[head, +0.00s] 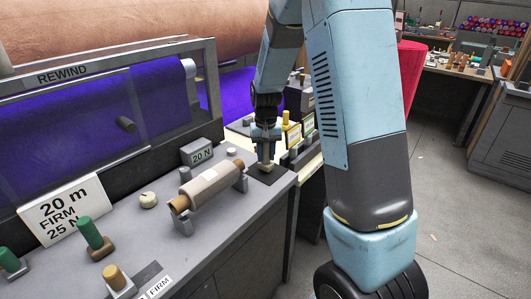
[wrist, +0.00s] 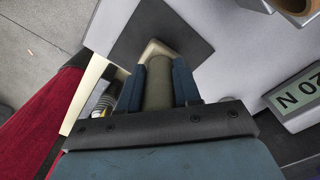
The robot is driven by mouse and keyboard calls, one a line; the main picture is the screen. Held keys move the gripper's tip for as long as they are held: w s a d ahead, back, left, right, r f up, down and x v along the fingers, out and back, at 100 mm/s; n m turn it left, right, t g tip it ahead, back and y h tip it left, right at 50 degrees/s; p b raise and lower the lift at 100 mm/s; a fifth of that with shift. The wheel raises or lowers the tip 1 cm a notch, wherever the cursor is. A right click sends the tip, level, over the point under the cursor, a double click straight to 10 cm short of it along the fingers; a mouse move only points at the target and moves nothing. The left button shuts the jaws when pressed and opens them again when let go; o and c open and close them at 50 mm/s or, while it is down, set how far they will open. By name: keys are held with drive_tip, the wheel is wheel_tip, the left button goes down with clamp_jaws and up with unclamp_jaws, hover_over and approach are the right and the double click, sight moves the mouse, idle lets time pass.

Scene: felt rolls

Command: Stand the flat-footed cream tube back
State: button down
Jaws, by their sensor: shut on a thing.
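The flat-footed cream tube (wrist: 159,90) is between the fingers of my gripper (wrist: 158,88) in the wrist view; its barrel looks grey-beige there. Its pale square-edged foot (wrist: 155,48) shows beyond the fingertips, over a dark square pad (wrist: 190,28). In the head view my gripper (head: 265,138) points down at the bench's far right corner, shut on the tube, whose foot (head: 265,165) is at the dark pad (head: 267,176). The tube looks upright. I cannot tell for certain whether the foot touches the pad.
Left of the pad, a beige roll (head: 213,182) on a brown core lies in grey cradles. A "20 N" display (head: 197,152) stands behind it. A green handle (head: 93,235), a tan knob (head: 115,277) and a cream round knob (head: 149,200) stand on the bench.

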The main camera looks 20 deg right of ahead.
drive_tip(key=shift+f, duration=0.4)
idle(0.5)
drive_tip(key=c, duration=0.7)
unclamp_jaws()
wheel_tip(320, 180, up, 14)
drive_tip(key=shift+w+f, duration=0.1)
drive_tip(key=shift+f, duration=0.05)
